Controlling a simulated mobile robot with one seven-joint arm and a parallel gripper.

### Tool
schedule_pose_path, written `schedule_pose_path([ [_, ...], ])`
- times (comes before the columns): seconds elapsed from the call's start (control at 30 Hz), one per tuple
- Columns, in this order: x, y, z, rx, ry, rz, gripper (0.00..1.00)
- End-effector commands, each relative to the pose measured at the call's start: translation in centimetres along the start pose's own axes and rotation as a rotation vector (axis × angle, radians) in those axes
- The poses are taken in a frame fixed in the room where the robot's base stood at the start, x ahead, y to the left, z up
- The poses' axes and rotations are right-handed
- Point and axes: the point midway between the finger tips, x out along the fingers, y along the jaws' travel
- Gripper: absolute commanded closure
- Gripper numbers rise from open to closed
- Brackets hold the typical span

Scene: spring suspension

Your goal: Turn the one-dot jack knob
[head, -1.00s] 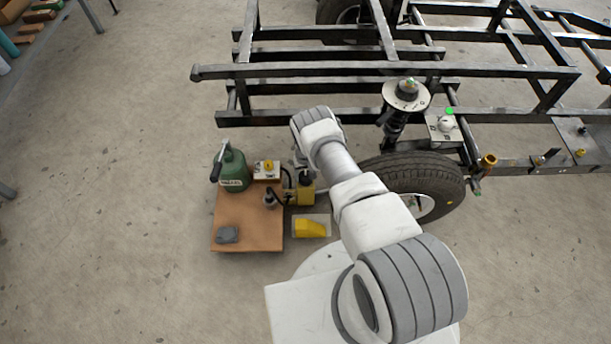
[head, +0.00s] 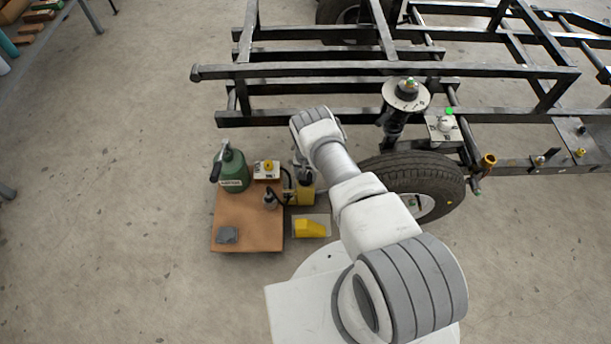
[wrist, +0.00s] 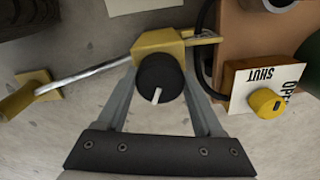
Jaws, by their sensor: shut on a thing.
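In the wrist view a round black knob (wrist: 160,85) with a white pointer mark sits on a yellow jack body (wrist: 160,42). The pointer aims toward the bottom of the picture. My gripper (wrist: 160,88) is shut on this knob, one grey finger on each side. No dot can be made out on the knob. In the head view the yellow jack (head: 306,197) stands right of the brown board, and my gripper (head: 303,172) is over it, largely hiding the knob.
A yellow knob (wrist: 266,103) on a white OPEN/SHUT plate (wrist: 240,93) is close by. A green bottle (head: 233,172) stands on the brown board (head: 240,215). A yellow wedge (head: 310,229) lies in front. The tyre (head: 445,180) and black frame (head: 330,70) are to the right and behind.

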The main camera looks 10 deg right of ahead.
Motion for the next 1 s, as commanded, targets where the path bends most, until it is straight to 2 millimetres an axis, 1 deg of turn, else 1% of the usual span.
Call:
schedule_pose_path([
  [0.17,0.1,0.0,0.2,0.003,-0.004,0.000,0.87],
  [0.2,0.1,0.0,0.2,0.003,-0.004,0.000,0.26],
  [0.33,0.1,0.0,0.1,0.001,-0.003,0.000,0.03],
  [0.37,0.1,0.0,0.1,0.001,-0.003,0.000,0.01],
  [0.6,0.0,0.0,0.1,0.000,-0.001,0.000,0.01],
  [0.73,-0.8,0.0,0.0,0.000,0.000,0.000,0.01],
  [0.87,-3.0,0.0,-0.1,0.001,0.001,-0.001,0.01],
  [1.0,-6.5,-0.1,-0.1,0.001,0.000,-0.001,0.01],
])
